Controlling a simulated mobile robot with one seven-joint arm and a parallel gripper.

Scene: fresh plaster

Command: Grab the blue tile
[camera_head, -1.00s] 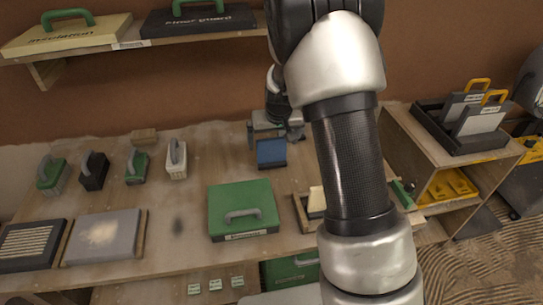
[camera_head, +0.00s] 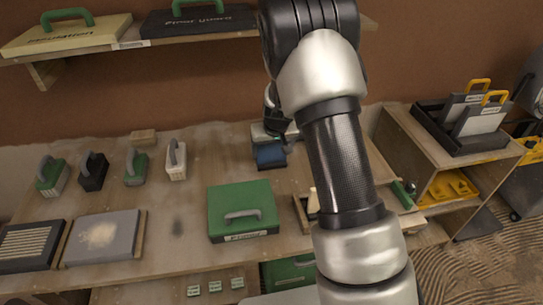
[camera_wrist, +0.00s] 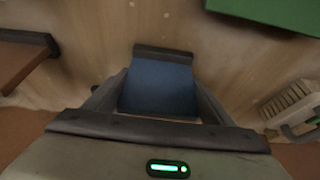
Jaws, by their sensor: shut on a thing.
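The blue tile (camera_head: 270,155) is on the wooden workbench (camera_head: 190,205), toward its back, partly covered by my arm and gripper in the head view. In the wrist view the blue tile (camera_wrist: 160,85) lies between the two fingers, with a dark edge at its far end. My gripper (camera_wrist: 160,100) is shut on it, one finger at each side. I cannot tell whether the tile is lifted off the bench.
A green case (camera_head: 243,210) lies in front of the tile. Several handled brushes, one white-bristled (camera_head: 175,160), stand to the left. A shallow wooden tray (camera_head: 306,212) is partly behind my arm. A shelf (camera_head: 130,42) hangs above, and a side cabinet (camera_head: 430,150) stands right.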

